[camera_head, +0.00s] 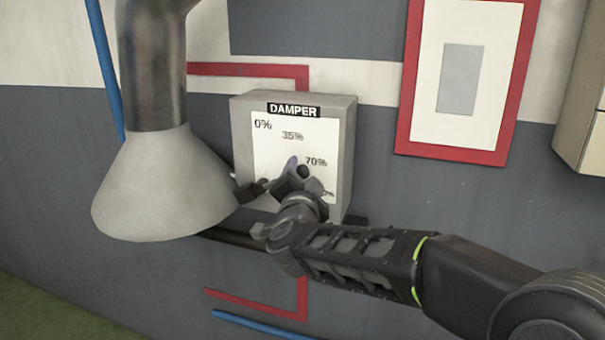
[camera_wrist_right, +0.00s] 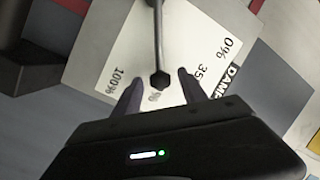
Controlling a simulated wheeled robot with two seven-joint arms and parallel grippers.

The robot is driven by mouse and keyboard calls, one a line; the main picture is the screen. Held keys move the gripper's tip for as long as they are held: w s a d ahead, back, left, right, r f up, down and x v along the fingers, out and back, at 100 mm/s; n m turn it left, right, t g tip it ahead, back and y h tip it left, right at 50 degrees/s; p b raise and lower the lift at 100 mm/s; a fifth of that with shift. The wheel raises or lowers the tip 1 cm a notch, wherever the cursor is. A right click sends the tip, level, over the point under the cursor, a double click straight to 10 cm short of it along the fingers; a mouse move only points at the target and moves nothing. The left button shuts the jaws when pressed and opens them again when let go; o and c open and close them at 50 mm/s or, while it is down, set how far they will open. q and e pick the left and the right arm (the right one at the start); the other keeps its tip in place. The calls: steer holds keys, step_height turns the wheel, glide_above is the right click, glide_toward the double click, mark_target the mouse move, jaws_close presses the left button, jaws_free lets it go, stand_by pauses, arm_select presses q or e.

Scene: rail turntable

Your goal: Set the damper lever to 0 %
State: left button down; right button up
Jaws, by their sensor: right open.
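The damper box (camera_head: 348,140) is a grey wall box with a white scale plate marked 0%, 35%, 70% and a partly hidden 100%. The damper lever (camera_wrist_right: 157,40) is a thin dark rod with a dark knob (camera_wrist_right: 159,80) at its end. In the right wrist view the lever points at the 70% mark. My right gripper (camera_head: 295,168) is at the front of the plate, hiding much of the lever in the head view. In the wrist view its open fingers (camera_wrist_right: 160,88) lie on either side of the knob; contact cannot be told. My left gripper is out of view.
A grey metal cone (camera_head: 160,190) on a dark pipe (camera_head: 152,70) hangs close to the box's left. A red-framed panel (camera_head: 408,80) is on the wall to the right. A beige box (camera_head: 585,100) is at the right edge. Red and blue lines run along the wall.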

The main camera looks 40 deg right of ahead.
steer(key=shift+w+d, duration=0.15)
steer(key=shift+c, duration=0.2)
jaws_close()
stand_by(0.3)
stand_by(0.9)
